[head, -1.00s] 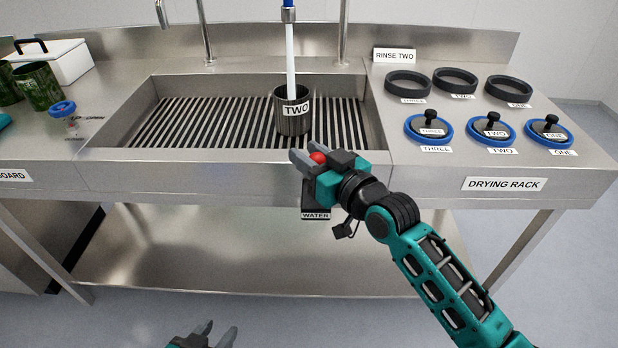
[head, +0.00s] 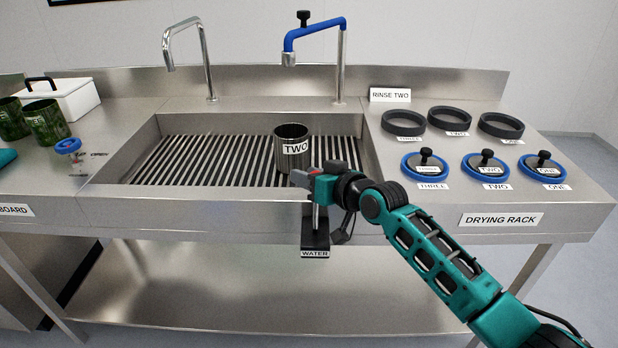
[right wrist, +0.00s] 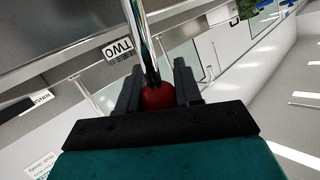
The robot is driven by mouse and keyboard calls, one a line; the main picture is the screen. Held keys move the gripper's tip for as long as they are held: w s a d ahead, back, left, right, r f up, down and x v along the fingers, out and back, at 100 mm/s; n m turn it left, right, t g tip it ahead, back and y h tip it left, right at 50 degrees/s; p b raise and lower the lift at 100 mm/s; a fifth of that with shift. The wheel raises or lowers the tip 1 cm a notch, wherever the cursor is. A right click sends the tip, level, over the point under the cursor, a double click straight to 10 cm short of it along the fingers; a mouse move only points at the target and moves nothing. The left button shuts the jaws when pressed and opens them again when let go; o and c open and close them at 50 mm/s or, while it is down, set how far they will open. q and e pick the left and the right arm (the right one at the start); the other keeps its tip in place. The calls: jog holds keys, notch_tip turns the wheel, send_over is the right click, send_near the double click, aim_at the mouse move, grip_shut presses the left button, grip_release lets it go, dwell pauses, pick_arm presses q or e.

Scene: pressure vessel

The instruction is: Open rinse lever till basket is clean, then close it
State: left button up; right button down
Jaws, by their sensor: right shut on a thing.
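The basket, a grey metal cylinder labelled TWO (head: 291,135), stands upright on the sink grate under the blue tap (head: 312,31). No water stream shows from the tap. The walls look bare grey; its inside is mostly hidden. The rinse lever is an upright metal rod (head: 316,217) on a black base marked WATER (head: 315,243) at the sink's front. My right gripper (head: 302,178) is at its top. In the right wrist view, the fingers are around the red knob (right wrist: 158,97) with the rod (right wrist: 143,45) beyond. My left gripper is out of view.
Black rings (head: 449,119) and blue-rimmed lids (head: 484,164) lie on the drying rack at right. Green-patterned cylinders (head: 46,123), a white box (head: 65,97) and a blue-topped item (head: 68,146) are at left. The grate (head: 200,160) left of the basket is clear.

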jog(key=shift+w+d+f, duration=0.1)
jog(key=shift+d+f, duration=0.05)
jog(key=shift+f, duration=0.7)
jog(key=c, duration=1)
grip_release()
jog(key=shift+f, duration=0.1)
jog(key=shift+o, duration=1.1)
jog(key=shift+w+r, duration=0.1)
jog(key=shift+r, duration=0.25)
jog(key=shift+s+d+r, duration=0.15)
jog(key=shift+s, duration=0.05)
jog(key=p+v, duration=0.1)
jog(key=v, duration=1.1)
jog(key=shift+s, duration=0.15)
jog(key=shift+r, duration=0.1)
